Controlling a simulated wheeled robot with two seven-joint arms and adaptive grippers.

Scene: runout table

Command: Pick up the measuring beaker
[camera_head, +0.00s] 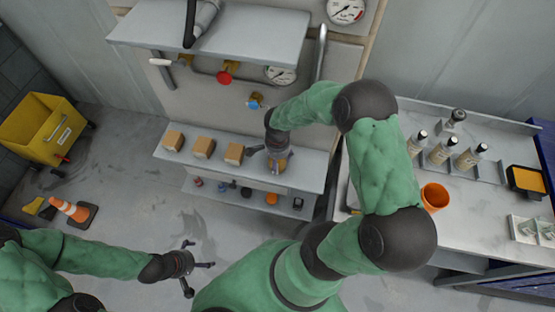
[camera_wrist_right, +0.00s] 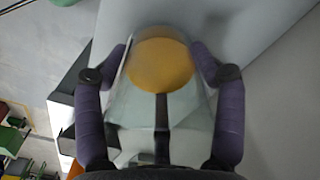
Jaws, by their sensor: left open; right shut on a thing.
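The measuring beaker is clear with an amber-yellow disc of content, seen closely in the right wrist view (camera_wrist_right: 160,65). My right gripper (camera_wrist_right: 160,75) has a purple-padded finger on each side of the beaker and is shut on it. In the head view my right gripper (camera_head: 268,152) is at the right part of the low runout table (camera_head: 312,163), with the beaker mostly hidden beneath it. I cannot tell whether the beaker touches the surface. My left gripper (camera_head: 189,268) is open and empty above the floor at the lower left.
Several small cardboard boxes (camera_head: 203,148) stand in a row left of the right gripper. A shelf (camera_head: 210,35) with valves and gauges overhangs behind. The right bench (camera_head: 455,210) holds bottles (camera_head: 440,152) and an orange cup (camera_head: 434,196).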

